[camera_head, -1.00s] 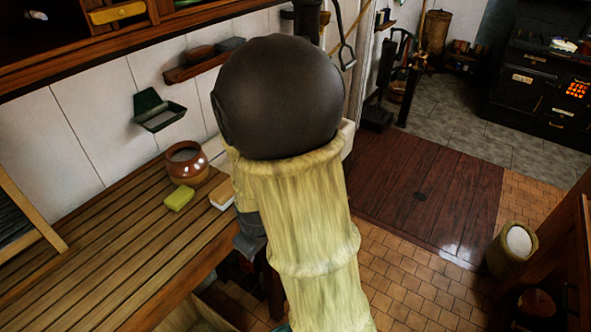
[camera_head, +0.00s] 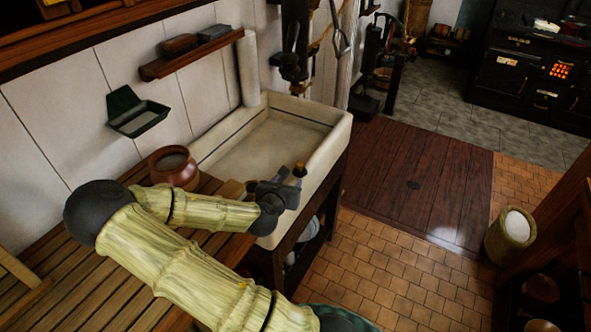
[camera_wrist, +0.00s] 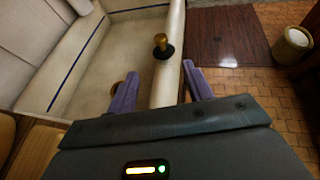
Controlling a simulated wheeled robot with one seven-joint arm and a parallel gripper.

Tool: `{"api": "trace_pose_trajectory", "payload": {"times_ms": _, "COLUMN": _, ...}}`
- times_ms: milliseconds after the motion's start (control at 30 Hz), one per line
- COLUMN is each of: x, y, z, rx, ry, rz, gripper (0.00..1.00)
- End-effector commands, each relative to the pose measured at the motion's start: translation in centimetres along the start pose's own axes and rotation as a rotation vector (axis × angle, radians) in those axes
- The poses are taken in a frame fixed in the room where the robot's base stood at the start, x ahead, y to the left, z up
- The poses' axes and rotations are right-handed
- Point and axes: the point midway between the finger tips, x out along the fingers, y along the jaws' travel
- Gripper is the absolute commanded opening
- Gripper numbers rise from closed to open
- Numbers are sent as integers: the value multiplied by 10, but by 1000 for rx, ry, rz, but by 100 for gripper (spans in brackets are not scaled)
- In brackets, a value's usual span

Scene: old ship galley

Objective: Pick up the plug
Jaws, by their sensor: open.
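The plug (camera_wrist: 161,46) has a wooden knob on a dark round base. It stands upright on the rim of the pale sink (camera_wrist: 116,52), ahead of my gripper (camera_wrist: 159,80) in the wrist view. My gripper is open and empty, its two purple fingers apart with the sink's rim between and below them. In the head view the plug's knob (camera_head: 299,170) shows just past my gripper (camera_head: 284,187); its base is mostly hidden there. I cannot tell the exact gap between fingers and plug.
The slatted wooden counter (camera_head: 85,262) joins the sink (camera_head: 262,143) and holds a brown pot (camera_head: 174,170). A green soap dish (camera_head: 136,113) hangs on the wall. Tiled floor lies to the right.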

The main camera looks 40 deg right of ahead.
Motion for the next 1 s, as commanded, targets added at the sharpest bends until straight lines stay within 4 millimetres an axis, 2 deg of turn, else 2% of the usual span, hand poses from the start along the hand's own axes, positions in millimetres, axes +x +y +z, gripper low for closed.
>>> {"api": "trace_pose_trajectory", "payload": {"times_ms": 267, "x": 0, "y": 1, "z": 0, "rx": -6, "ry": -1, "rz": 2, "gripper": 51}}
{"api": "trace_pose_trajectory", "payload": {"times_ms": 433, "x": 9, "y": 0, "z": 1, "rx": -5, "ry": -1, "rz": 0, "gripper": 51}}
{"api": "trace_pose_trajectory", "payload": {"times_ms": 1000, "x": 99, "y": -2, "z": 3, "rx": -1, "ry": 0, "rz": -2, "gripper": 51}}
